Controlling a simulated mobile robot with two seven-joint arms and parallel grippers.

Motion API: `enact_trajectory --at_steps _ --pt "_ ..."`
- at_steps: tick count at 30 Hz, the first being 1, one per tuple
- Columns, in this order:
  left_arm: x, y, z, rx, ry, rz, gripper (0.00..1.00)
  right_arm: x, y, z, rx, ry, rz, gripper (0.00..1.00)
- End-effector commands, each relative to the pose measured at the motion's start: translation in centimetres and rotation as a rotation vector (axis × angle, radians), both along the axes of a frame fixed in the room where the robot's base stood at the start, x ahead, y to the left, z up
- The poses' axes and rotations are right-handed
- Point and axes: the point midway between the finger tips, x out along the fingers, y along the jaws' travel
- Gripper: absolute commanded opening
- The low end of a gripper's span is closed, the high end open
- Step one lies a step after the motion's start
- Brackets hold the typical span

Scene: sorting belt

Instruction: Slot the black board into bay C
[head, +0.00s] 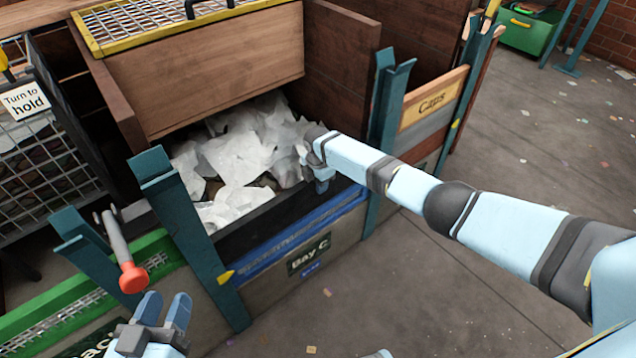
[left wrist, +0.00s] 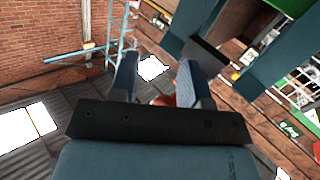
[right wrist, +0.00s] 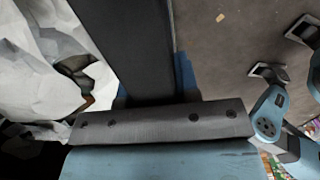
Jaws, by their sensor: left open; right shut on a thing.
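The black board (head: 268,222) lies lengthwise along the front of bay C, between the two teal posts and just above a blue board (head: 300,240). The "Bay C" label (head: 308,257) is on the panel below. My right gripper (head: 318,180) is shut on the black board near its right end; the board also runs up between the fingers in the right wrist view (right wrist: 128,45). I cannot tell whether the board is fully seated in the posts. My left gripper (head: 165,310) is open and empty at lower left, and its fingers also show in the left wrist view (left wrist: 160,85).
Bay C holds crumpled white sheets (head: 235,160). A grey lever with a red knob (head: 132,278) stands just above my left gripper. The left teal post (head: 195,240) and right teal post (head: 385,110) flank the bay. Open floor (head: 410,290) lies in front.

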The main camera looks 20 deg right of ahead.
Motion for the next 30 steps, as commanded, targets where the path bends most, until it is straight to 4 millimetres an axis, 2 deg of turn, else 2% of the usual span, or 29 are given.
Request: enact_trajectory --at_steps 12,13,16,25,30 --pt "0.0 0.0 -1.2 0.001 0.001 0.001 0.43 0.1 0.1 -1.2 0.002 -0.002 0.001 0.0" --pt "0.0 0.0 -1.0 0.001 0.001 0.001 0.43 0.1 0.1 -1.0 0.002 -0.003 0.001 0.36" --pt "0.0 0.0 -1.0 0.001 0.001 0.001 0.43 0.1 0.1 -1.1 0.001 -0.003 0.001 0.59" --pt "0.0 0.0 -0.9 -0.002 -0.002 0.0 0.43 -0.1 0.0 -1.4 -0.002 0.002 0.0 0.59" --pt "0.1 -0.4 0.6 -0.029 -0.046 -0.01 0.43 0.0 0.0 -1.3 0.0 0.001 0.0 0.59"
